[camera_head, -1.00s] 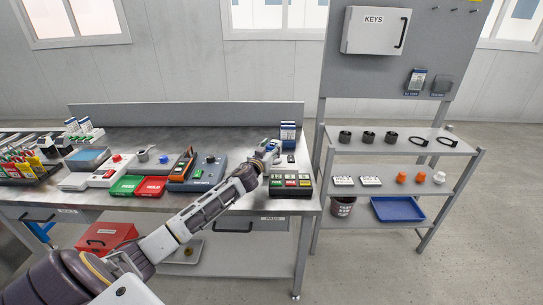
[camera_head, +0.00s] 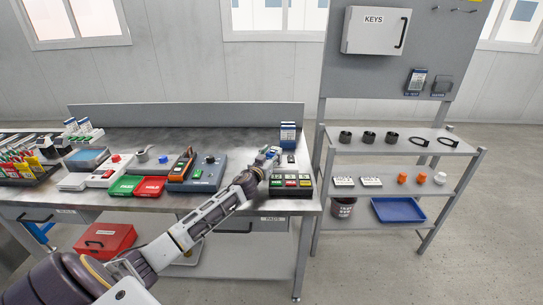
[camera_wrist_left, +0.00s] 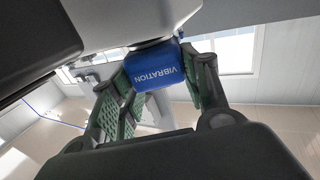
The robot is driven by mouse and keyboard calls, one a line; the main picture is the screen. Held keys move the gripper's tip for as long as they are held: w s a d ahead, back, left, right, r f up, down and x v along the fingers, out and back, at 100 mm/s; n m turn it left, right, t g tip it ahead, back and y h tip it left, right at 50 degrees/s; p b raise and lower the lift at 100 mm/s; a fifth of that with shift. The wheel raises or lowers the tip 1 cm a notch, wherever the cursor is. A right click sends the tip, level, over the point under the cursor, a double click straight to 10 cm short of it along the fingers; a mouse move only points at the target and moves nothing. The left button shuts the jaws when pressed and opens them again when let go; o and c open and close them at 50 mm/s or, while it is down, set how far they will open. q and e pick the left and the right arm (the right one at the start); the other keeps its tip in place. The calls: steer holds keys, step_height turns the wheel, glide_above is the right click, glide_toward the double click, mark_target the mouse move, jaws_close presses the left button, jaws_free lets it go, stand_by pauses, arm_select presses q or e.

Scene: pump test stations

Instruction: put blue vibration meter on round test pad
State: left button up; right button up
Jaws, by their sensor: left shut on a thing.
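My left gripper (camera_head: 268,158) is over the right part of the grey bench, behind the case with green, red and green keys. In the head view the meter is small and mostly hidden by the gripper. I cannot make out the round test pad for certain. My right gripper is not in view.
The keyed case (camera_head: 291,183) sits at the bench's right front, with blue-white boxes (camera_head: 288,134) behind. A dark blue unit (camera_head: 200,176) and the green (camera_head: 124,186) and red (camera_head: 150,187) trays stand to the left. The bench's back middle is clear. A shelf rack (camera_head: 410,175) stands right.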

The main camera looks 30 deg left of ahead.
arm_select(q)
steer(key=o, duration=1.3)
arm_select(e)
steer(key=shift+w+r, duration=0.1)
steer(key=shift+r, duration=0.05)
arm_select(q)
steer(key=shift+r, duration=0.15)
steer(key=shift+s, duration=0.2)
steer(key=shift+s+d, duration=0.2)
steer(key=shift+s, duration=0.55)
steer(key=shift+s+d, duration=0.15)
steer(key=shift+s, duration=0.85)
steer(key=shift+s+d, duration=0.15)
steer(key=shift+s, duration=0.85)
steer(key=shift+s+d+p, duration=0.2)
steer(key=shift+s+p, duration=0.1)
steer(key=shift+s, duration=0.9)
steer(key=shift+s+d, duration=0.2)
steer(key=shift+s, duration=1.6)
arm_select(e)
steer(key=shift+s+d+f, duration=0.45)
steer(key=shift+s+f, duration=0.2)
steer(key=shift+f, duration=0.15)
